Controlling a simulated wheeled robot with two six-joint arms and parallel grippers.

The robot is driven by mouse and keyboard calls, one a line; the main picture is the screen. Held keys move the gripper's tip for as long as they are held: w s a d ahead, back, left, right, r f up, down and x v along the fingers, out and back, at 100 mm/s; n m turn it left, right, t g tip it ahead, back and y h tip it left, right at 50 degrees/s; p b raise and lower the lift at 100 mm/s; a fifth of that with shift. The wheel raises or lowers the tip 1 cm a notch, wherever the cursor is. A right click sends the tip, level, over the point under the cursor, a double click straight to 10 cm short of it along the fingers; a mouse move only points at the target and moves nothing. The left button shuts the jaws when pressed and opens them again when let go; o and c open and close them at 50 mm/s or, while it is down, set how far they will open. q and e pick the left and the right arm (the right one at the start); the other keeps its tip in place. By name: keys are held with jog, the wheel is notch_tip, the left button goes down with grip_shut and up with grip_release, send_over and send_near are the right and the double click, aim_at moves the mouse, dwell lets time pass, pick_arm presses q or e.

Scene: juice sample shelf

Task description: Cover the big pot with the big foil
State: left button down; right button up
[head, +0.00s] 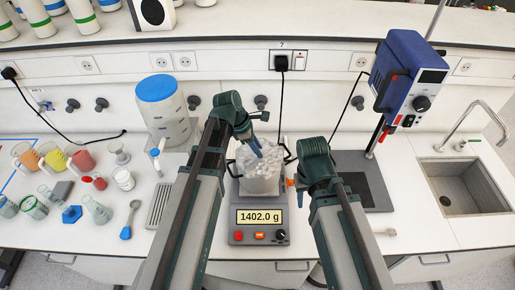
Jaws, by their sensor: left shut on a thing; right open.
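The big pot (258,187) stands on a scale (259,237) in the middle of the bench, with dark handles on both sides. Crumpled, silvery foil (266,168) shows over its top; I cannot tell whether it rests on the rim all round. My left gripper (255,148) is above the pot, shut on the foil, its blue fingers pointing down at it. My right gripper (306,178) is right of the pot, open and apart from the foil; its fingers are mostly hidden behind its own wrist.
The scale reads 1402.0 g. A blue-lidded container (163,112) stands to the left at the back, with cups, glassware and a blue spoon (129,222) further left. A blue stirrer (409,75) on a stand and a sink (468,187) are to the right.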

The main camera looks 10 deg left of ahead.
aim_at(249, 156)
pick_arm(q)
jog(key=c, duration=0.6)
grip_release()
jog(key=shift+r, duration=0.1)
jog(key=p+v, duration=0.7)
jog(key=shift+a+r, duration=0.1)
jog(key=shift+s, duration=0.1)
